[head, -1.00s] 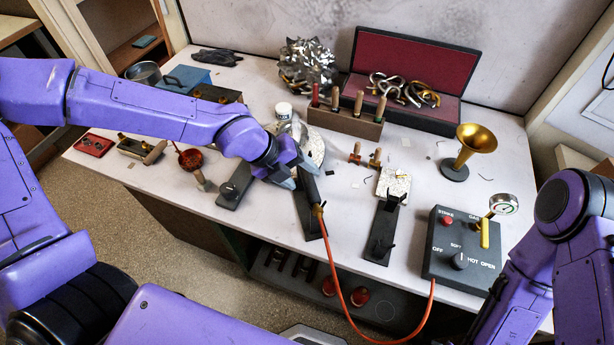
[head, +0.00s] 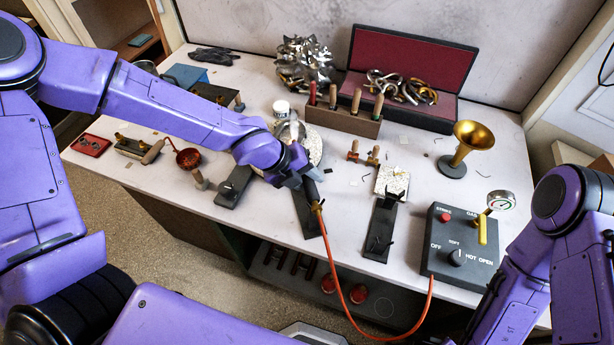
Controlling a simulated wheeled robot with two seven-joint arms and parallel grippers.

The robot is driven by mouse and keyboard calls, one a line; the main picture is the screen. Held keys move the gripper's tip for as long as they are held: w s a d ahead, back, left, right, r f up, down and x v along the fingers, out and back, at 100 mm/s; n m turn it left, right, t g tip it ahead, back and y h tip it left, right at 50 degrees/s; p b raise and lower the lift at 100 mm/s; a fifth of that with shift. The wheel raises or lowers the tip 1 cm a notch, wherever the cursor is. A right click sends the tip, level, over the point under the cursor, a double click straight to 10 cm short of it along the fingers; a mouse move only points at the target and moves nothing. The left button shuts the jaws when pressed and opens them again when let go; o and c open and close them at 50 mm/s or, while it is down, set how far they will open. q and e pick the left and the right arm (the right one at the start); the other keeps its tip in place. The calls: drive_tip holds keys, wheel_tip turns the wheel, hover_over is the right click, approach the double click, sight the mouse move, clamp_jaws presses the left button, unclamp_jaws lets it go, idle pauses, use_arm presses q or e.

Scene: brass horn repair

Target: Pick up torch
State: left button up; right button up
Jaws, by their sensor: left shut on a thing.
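The torch (head: 313,197) has a black handle and a brass end, with an orange hose (head: 334,262) running from it to the grey control box. My left gripper (head: 305,180) is shut on the torch's handle, and its fingers hide part of it. The torch is over a dark stand plate (head: 308,222); I cannot tell whether it still touches the stand. My right arm is at the right side, but its gripper is not in view.
A second dark stand (head: 380,235) is right of the torch. A brass bell (head: 467,148), a tool block (head: 344,120) and an open red-lined case (head: 414,68) stand behind.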

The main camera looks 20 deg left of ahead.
use_arm(q)
drive_tip(key=shift+r, duration=0.45)
wheel_tip(320, 180, up, 3)
drive_tip(key=shift+s+a+f, duration=0.1)
drive_tip(key=shift+s, duration=0.05)
drive_tip(key=s+a+r+b, duration=0.4)
drive_tip(key=s+r+b, duration=0.5)
drive_tip(key=s, duration=0.4)
drive_tip(key=shift+a+r+b, duration=0.15)
drive_tip(key=shift+a+b, duration=0.25)
drive_tip(key=shift+b, duration=0.05)
drive_tip(key=shift+w, duration=0.1)
